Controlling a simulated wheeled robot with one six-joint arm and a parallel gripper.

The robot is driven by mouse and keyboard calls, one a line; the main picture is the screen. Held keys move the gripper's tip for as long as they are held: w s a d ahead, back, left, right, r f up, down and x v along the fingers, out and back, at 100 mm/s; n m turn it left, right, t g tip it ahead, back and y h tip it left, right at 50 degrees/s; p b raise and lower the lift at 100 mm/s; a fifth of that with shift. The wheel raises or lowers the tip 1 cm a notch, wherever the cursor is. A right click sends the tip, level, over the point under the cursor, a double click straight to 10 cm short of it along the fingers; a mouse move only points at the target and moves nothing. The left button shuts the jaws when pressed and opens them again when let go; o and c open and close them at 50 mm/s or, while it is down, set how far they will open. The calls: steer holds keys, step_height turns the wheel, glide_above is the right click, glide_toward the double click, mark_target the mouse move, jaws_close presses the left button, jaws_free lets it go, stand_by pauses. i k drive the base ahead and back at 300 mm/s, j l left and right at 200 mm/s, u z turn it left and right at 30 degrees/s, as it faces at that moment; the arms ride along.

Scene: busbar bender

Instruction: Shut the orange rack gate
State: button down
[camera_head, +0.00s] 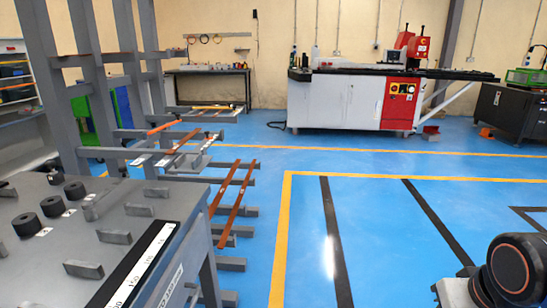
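The grey rack (93,85) stands at the left, with tall uprights and several horizontal arms. A short bright orange bar (163,127) sticks out at an angle at one of its middle arms. Two longer orange-brown bars, a left one (224,188) and a right one (237,203), slant side by side across the lower arms. I cannot tell which of these is the gate, nor whether it is open or shut. My arm shows only as a dark joint with an orange ring at the bottom right. My gripper is out of view.
A grey bench (150,235) with black round pieces and a marked scale fills the lower left, in front of the rack. A white and red machine (345,101) stands at the back; a dark machine (508,113) is at the right. The blue floor (385,225) between is clear.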

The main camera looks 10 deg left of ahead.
mark_target(145, 135)
steer(key=i+u, duration=0.1)
steer(key=i, duration=0.7)
steer(key=i+l+u, duration=0.1)
steer(key=i, duration=0.7)
steer(key=l, duration=0.1)
